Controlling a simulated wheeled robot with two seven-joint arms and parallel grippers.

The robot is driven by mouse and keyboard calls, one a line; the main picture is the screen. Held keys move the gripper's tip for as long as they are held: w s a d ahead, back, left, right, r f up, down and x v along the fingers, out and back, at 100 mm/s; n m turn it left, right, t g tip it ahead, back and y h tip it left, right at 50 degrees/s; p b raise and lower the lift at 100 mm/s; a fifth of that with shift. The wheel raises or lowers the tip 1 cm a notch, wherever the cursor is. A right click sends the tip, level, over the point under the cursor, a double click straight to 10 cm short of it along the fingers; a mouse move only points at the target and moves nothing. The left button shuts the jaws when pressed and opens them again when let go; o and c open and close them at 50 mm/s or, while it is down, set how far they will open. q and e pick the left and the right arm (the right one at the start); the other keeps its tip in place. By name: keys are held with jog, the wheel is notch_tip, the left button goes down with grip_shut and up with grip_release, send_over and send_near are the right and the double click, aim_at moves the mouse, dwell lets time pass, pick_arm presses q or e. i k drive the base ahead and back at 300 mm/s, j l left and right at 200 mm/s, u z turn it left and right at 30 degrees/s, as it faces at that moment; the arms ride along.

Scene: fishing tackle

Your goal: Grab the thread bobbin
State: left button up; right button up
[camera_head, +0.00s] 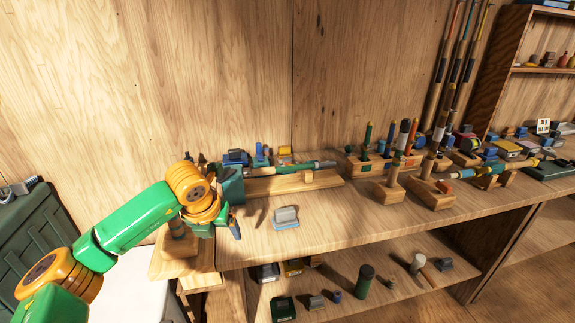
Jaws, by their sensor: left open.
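I cannot tell for certain which small item is the thread bobbin; the pieces are too small to make out. My left gripper (235,226) is open at the left end of the wooden bench (350,215), low over its top. A small grey and light-blue block (286,217) lies on the bench just right of the gripper, apart from it. The arm and gripper hide part of the bench's left end. My right gripper is not in view.
A wooden rack with a rod handle (307,174) stands behind the gripper. Wooden stands with upright handles (393,185) are farther right. The lower shelf (390,285) holds a dark green cylinder (365,282) and other small items. The bench front middle is clear.

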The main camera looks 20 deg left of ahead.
aim_at(286, 161)
jog(key=i, duration=1.45)
